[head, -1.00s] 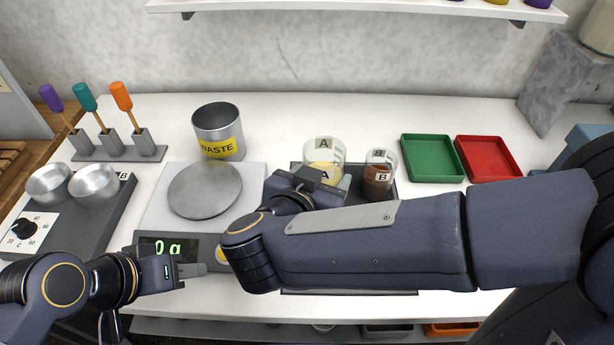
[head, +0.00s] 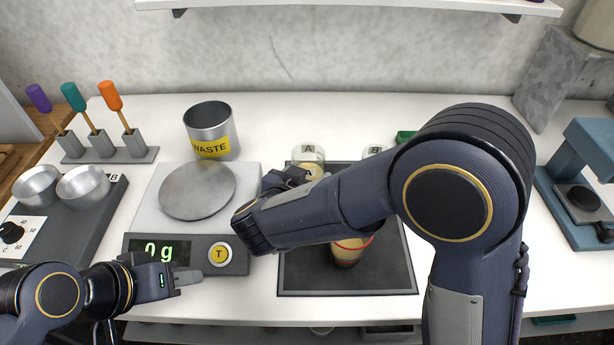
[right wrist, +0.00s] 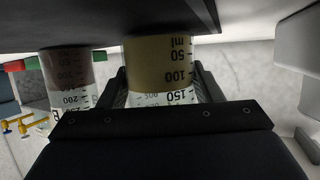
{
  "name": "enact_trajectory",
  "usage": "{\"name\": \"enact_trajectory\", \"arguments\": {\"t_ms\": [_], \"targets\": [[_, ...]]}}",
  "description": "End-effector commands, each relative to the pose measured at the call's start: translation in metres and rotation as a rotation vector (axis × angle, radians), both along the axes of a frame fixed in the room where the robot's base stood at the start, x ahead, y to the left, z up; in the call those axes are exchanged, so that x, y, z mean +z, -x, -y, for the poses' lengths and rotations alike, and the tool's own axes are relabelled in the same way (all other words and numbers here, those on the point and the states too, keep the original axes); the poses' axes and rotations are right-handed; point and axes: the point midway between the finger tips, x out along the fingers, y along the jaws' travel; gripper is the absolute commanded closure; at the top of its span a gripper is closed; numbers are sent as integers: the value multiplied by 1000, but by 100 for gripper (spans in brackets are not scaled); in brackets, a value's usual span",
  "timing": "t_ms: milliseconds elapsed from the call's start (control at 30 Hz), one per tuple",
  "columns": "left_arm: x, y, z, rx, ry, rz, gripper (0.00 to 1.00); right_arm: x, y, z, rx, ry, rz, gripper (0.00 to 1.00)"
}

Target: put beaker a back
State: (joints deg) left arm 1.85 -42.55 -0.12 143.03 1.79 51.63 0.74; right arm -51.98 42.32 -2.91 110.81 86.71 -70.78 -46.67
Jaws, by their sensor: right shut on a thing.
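Beaker A (head: 308,157), clear with yellowish contents, is at the back left of the dark mat (head: 300,278). My right gripper (head: 296,178) is shut on it; the right wrist view shows the beaker (right wrist: 160,65) between both fingers, upside down in that picture. Its base is at or very near the mat; I cannot tell whether it touches. Beaker B (head: 373,152) stands to its right, mostly hidden by my right arm; its brown contents show in the right wrist view (right wrist: 66,70). My left gripper (head: 186,278) is in front of the scale, its jaw opening unclear.
A container with a red rim and dark red contents (head: 349,252) stands mid-mat, partly behind my right arm. The scale (head: 150,215) reads 0 g. The waste can (head: 211,130) stands behind it. Two metal bowls (head: 83,185) are at left. The mat's front is clear.

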Motion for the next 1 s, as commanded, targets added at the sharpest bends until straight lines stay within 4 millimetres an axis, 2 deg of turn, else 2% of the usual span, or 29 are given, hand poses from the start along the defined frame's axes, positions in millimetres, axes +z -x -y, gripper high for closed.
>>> {"name": "enact_trajectory", "arguments": {"t_ms": [367, 400, 533, 867, 1000], "targets": [[-1, 0, 0, 0, 0, 0, 64, -4, 0, 0, 1, 0, 1, 71], [0, 0, 0, 0, 0, 0, 64, -4, 0, 0, 1, 0, 0, 37], [0, 0, 0, 0, 0, 0, 64, -4, 0, 0, 1, -1, 0, 20], [0, 0, 0, 0, 0, 0, 64, -1, 0, 0, 0, -3, 2, 19], [2, 0, 0, 0, 0, 0, 64, 6, 13, -7, 5, -3, 2, 19]]}}
